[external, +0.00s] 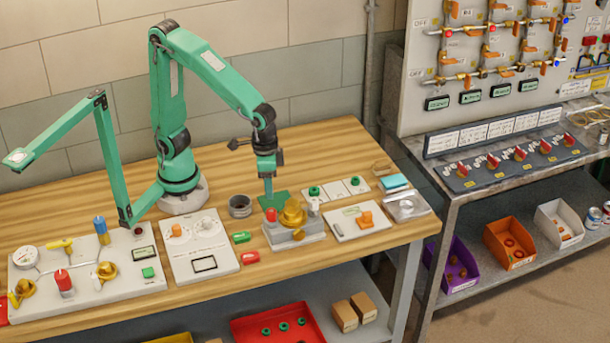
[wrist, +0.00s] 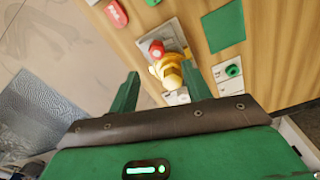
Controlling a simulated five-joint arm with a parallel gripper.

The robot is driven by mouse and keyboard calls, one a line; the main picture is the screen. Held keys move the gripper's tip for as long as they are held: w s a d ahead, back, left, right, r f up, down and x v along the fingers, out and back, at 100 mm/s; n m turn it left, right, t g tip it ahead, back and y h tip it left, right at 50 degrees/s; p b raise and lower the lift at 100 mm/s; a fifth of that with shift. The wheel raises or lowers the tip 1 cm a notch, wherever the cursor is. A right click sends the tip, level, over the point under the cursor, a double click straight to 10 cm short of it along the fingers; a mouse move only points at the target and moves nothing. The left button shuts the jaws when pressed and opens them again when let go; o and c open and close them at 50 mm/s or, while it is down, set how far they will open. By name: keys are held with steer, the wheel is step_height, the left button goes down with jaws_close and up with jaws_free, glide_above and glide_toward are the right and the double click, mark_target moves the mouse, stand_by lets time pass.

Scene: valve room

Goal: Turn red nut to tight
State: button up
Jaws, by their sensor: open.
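The red nut (external: 271,215) sits on the left part of a grey fixture block (external: 296,237), beside a gold fitting (external: 293,213). In the wrist view the red nut (wrist: 156,49) shows just beyond the gold fitting (wrist: 170,72). My gripper (external: 268,196) points down above the table behind the block, close to the nut in the picture. In the wrist view my gripper (wrist: 160,68) has its two green fingers spread with a clear gap. The gold fitting appears between and beyond the fingertips. The fingers touch neither part, and nothing is held.
A green square (external: 277,202) lies behind the block. A dark round cup (external: 240,206) stands to its left. Small green (external: 242,237) and red (external: 250,257) pieces lie left of the block. A panel with an orange knob (external: 365,218) is to the right.

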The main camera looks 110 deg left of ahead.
mark_target(272, 211)
steer(key=shift+w+d+f, duration=0.25)
steer(key=shift+w+f, duration=0.15)
steer(key=shift+f, duration=0.2)
steer(key=shift+f, duration=0.15)
steer(key=shift+f, duration=3.75)
steer(key=c, duration=1)
